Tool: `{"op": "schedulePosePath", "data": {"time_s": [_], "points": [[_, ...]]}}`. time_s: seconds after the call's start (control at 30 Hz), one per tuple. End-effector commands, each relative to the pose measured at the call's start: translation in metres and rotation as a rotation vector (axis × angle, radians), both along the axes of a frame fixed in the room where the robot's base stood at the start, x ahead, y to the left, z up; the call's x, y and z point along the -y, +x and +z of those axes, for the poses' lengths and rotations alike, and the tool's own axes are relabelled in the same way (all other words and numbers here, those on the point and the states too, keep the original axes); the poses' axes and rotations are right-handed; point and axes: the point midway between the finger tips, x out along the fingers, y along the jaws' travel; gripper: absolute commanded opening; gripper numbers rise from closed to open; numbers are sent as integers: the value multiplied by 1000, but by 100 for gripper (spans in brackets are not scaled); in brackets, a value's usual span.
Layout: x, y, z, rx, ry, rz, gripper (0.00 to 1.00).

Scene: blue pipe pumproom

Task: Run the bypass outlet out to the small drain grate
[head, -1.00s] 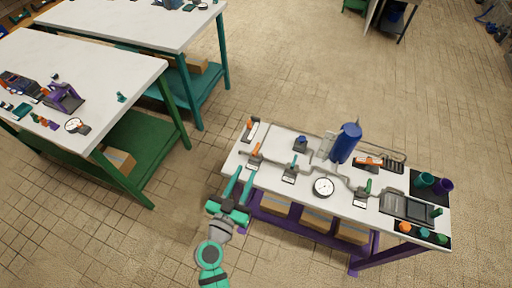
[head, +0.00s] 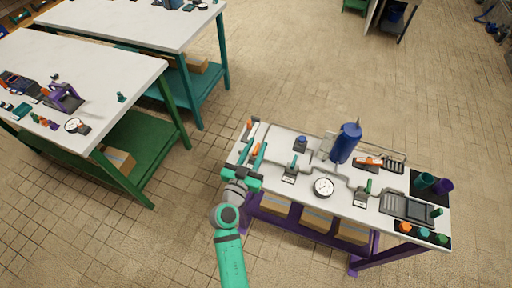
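The pipe rig lies on the white-topped bench (head: 275,180) with purple legs. Grey pipe (head: 335,178) runs between several valves. My teal gripper (head: 256,146) is over the bench's left end, its two fingers apart on either side of an orange-handled valve (head: 256,149); I cannot tell whether they touch it. Another orange-handled valve (head: 249,128) is at the back left corner. A teal-handled valve (head: 292,170) and a green-handled valve (head: 365,191) stand to the right. A small dark slotted grate (head: 397,166) is at the back right. I cannot tell which pipe end is the bypass outlet.
A blue cylinder (head: 346,143) stands tall at the back, and a round gauge (head: 323,187) is in the middle. A grey slotted tray (head: 408,208) is at the right. Black mats hold coloured parts, among them a purple cup (head: 445,186). Tiled floor surrounds the bench.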

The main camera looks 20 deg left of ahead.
Motion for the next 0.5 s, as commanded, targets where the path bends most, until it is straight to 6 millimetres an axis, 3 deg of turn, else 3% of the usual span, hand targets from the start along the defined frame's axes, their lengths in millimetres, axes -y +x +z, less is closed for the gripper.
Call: {"op": "schedulePosePath", "data": {"time_s": [0.2, 0.23, 0.33, 0.5], "points": [[0, 0, 0, 0, 0, 0, 28], [0, 0, 0, 0, 0, 0, 26], [0, 0, 0, 0, 0, 0, 2], [0, 0, 0, 0, 0, 0, 0]]}}
